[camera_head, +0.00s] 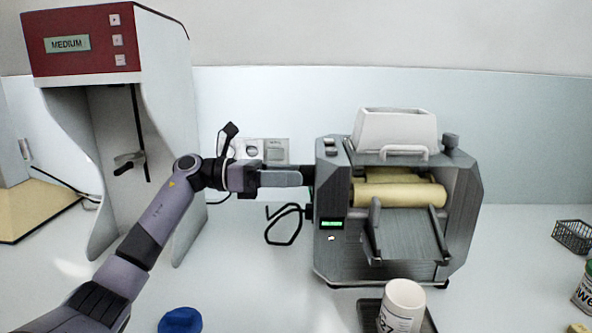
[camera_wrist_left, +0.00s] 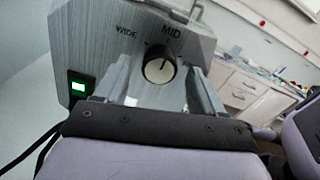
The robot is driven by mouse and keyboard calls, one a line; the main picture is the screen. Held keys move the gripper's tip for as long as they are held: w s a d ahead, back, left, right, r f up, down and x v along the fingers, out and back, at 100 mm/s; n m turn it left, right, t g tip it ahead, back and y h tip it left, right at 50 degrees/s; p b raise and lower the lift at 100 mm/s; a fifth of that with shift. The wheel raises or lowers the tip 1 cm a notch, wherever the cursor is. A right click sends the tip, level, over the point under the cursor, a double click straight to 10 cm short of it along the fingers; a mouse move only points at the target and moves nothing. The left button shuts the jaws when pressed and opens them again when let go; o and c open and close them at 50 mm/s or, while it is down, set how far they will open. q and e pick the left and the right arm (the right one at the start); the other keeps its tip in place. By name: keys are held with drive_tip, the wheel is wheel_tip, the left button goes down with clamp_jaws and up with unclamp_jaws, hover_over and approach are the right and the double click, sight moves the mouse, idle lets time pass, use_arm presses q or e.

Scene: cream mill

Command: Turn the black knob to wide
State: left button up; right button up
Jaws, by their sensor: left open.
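The black knob (camera_wrist_left: 159,66) is on the mill's grey side panel in the left wrist view. It has a pale face, and the panel reads WIDE at upper left and MID above it. Its pointer looks turned toward the MID side, but its exact angle is hard to read. My left gripper (camera_wrist_left: 161,76) is open, with one finger on each side of the knob; I cannot tell whether they touch it. In the head view my left gripper (camera_head: 306,176) is at the left side of the mill (camera_head: 335,250), and the knob is hidden there. My right gripper is not in view.
A green-lit display (camera_head: 332,224) is on the mill's front. A red-topped machine reading MEDIUM (camera_head: 83,43) stands at left. A white cup (camera_head: 403,303) is in front of the mill, and a blue object (camera_head: 180,320) lies at the front.

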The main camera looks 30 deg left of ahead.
use_arm(q)
drive_tip(key=shift+x, duration=0.85)
drive_tip(key=c, duration=1.1)
drive_tip(key=shift+o, duration=0.2)
drive_tip(key=shift+n, duration=0.3)
drive_tip(key=shift+n+p, duration=3.15)
drive_tip(key=shift+n, duration=2.45)
